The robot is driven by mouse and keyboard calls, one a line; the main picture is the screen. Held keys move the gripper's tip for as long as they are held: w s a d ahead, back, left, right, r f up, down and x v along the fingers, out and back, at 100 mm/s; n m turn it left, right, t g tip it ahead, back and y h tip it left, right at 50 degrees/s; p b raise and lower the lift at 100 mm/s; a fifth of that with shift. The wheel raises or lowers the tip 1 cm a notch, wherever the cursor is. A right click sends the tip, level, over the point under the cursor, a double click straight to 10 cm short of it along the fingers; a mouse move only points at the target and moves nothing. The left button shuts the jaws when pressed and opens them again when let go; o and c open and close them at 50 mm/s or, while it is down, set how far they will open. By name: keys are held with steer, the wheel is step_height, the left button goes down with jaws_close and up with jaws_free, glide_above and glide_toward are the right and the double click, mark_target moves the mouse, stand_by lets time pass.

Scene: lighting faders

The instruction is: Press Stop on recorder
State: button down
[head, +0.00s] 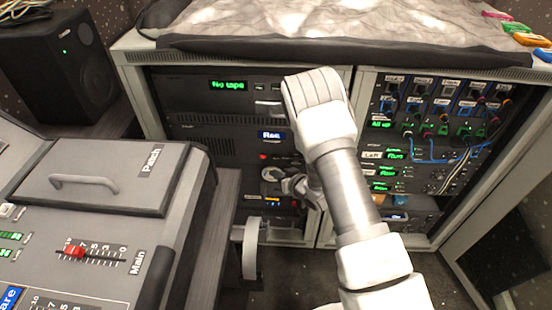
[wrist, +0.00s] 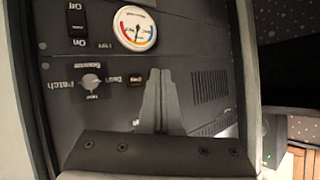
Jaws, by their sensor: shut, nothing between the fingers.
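In the head view a black rack unit with a green "No tape" display (head: 228,85) sits at the top of the left rack. Below it is a dark unit with a lit label (head: 271,135) that seems to read "Rec". I cannot read a Stop label on either unit. My gripper (head: 283,180) is in front of the left rack, below that label, and partly hides the lower units. In the wrist view my gripper (wrist: 158,80) is shut and empty, its fingers in front of a dark panel. I cannot tell whether they touch it.
The wrist view shows a round gauge (wrist: 134,28), a black switch (wrist: 76,18) and a small knob (wrist: 91,83) on the panel, upside down. A mixing desk (head: 95,235) stands at left. The right rack (head: 440,110) holds a patch panel with cables.

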mark_target(271, 159)
steer(key=shift+w+b, duration=0.45)
steer(key=shift+w, duration=1.5)
steer(key=shift+w+d, duration=0.1)
stand_by(0.5)
steer(key=shift+w, duration=0.3)
steer(key=shift+w+b, duration=0.3)
steer(key=shift+w, duration=0.05)
stand_by(0.5)
steer(key=shift+s, duration=0.75)
steer(key=shift+s, duration=2.5)
